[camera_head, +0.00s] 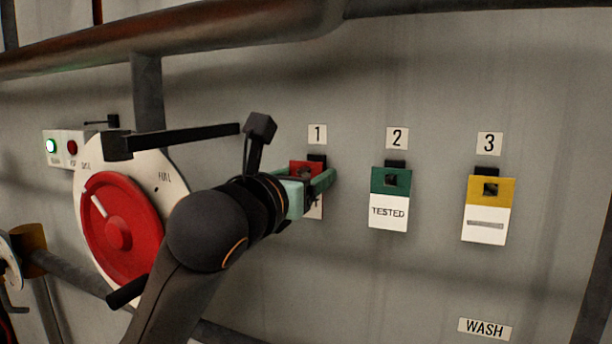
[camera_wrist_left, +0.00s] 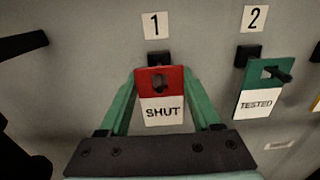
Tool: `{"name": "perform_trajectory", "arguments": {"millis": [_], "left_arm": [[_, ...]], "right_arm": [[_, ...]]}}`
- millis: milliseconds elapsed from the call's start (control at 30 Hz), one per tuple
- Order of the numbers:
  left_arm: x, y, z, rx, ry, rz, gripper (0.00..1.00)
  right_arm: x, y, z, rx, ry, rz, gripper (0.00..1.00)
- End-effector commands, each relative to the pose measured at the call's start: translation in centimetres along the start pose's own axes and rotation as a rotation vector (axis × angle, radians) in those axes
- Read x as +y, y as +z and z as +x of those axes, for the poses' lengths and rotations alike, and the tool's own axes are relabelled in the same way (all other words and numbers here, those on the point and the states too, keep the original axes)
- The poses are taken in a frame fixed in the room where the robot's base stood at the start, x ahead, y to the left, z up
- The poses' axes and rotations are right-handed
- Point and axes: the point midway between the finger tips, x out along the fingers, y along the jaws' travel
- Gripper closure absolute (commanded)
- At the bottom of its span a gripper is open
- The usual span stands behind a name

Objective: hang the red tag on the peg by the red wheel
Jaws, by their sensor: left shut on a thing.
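The red tag (camera_head: 305,170) is at the place marked 1, with a white lower half that reads SHUT in the left wrist view (camera_wrist_left: 160,110). My left gripper (camera_head: 322,181) is shut on it, with a green finger at each side edge. The tag is upright, just below a black peg mount (camera_wrist_left: 158,59). I cannot tell if the peg is still through its hole. The red wheel (camera_head: 120,228) is at the left on a white dial plate. Above the plate, a small black block with a thin rod (camera_head: 112,121) looks like a peg. My right gripper is not in view.
A green TESTED tag (camera_head: 388,212) hangs at 2 and a yellow tag (camera_head: 490,190) at 3. A long black bar (camera_head: 180,138) stretches between the dial plate and my wrist. A thick pipe (camera_head: 230,25) crosses the top. A WASH label (camera_head: 485,328) is low right.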

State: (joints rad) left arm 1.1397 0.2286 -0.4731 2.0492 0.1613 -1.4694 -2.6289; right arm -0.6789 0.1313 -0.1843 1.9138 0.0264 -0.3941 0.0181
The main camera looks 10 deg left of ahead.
Motion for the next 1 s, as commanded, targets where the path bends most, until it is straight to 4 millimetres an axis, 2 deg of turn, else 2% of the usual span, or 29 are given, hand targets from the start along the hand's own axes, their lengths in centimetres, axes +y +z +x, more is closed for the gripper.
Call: {"name": "perform_trajectory", "arguments": {"millis": [67, 400, 433, 700, 733, 900, 1000], "left_arm": [[0.01, 0.01, -0.01, 0.0, 0.0, 0.0, 0.51], [0.01, 0.02, -0.01, 0.0, 0.0, 0.0, 0.89], [0.01, 0.02, -0.01, 0.0, 0.0, 0.0, 0.33], [0.01, 0.02, -0.01, 0.0, 0.0, 0.0, 0.02], [0.01, 0.02, -0.01, 0.0, 0.0, 0.0, 0.01], [0.01, 0.01, -0.01, 0.0, 0.0, 0.0, 0.02], [0.01, 0.01, -0.01, 0.0, 0.0, 0.0, 0.13]], "right_arm": [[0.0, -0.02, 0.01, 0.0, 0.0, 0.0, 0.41], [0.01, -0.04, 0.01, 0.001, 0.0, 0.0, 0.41], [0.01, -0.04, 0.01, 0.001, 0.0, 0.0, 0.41], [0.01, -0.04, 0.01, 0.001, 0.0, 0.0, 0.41], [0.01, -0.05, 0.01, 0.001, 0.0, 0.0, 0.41], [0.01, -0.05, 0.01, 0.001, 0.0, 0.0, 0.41], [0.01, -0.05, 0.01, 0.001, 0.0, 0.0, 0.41]]}}
